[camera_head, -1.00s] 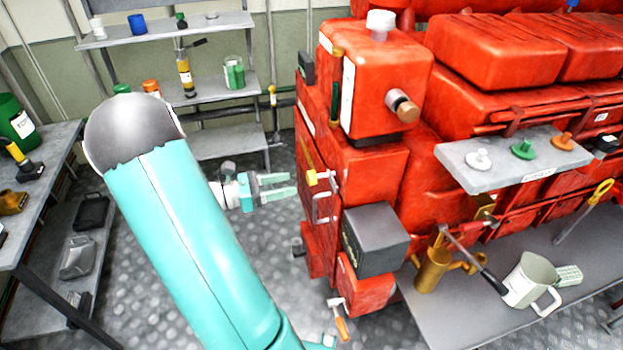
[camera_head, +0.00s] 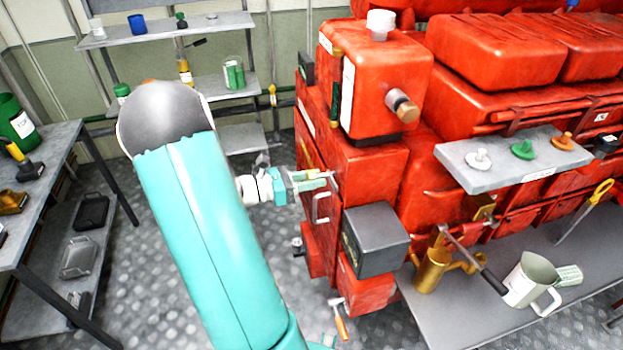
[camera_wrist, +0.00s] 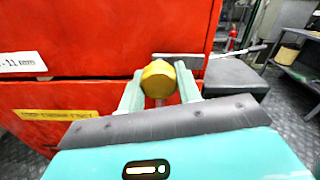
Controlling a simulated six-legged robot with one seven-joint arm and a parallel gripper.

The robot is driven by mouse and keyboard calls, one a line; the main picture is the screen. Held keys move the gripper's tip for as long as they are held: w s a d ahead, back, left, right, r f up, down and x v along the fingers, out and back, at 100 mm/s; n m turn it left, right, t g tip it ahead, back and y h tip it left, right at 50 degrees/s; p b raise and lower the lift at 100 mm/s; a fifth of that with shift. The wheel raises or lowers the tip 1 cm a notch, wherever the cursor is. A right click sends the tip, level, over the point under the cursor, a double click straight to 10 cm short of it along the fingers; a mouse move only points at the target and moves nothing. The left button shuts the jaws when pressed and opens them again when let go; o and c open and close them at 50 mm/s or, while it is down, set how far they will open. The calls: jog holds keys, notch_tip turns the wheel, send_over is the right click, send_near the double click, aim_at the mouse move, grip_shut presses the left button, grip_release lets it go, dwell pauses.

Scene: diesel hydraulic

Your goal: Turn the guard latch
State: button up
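The guard latch shows as a yellow faceted knob (camera_wrist: 158,80) at the red engine's left end, with a metal bar behind it. In the head view its yellow part (camera_head: 312,175) is largely hidden by my fingers. My gripper (camera_wrist: 160,88) has one pale green finger on each side of the knob. The fingers are apart, with little or no gap to the knob, and I cannot tell whether they touch it. In the head view my gripper (camera_head: 310,180) is level with the latch and reaches the engine from the left.
The red engine (camera_head: 375,170) fills the right side. A dark grey box (camera_head: 375,240) juts out below the latch. A grey metal handle (camera_head: 320,208) is just under my gripper. Shelves (camera_head: 170,32) stand behind and a bench (camera_head: 40,160) at the left.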

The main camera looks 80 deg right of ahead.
jog(key=shift+m, duration=0.4)
jog(key=m, duration=0.3)
jog(key=shift+w, duration=0.15)
jog(key=m, duration=0.5)
jog(key=shift+d, duration=0.1)
jog(key=m, duration=0.4)
jog(key=shift+w, duration=0.1)
jog(key=m, duration=0.5)
jog(key=shift+d+r, duration=0.1)
jog(key=shift+r, duration=0.05)
jog(key=o, duration=0.9)
jog(key=shift+o, duration=0.2)
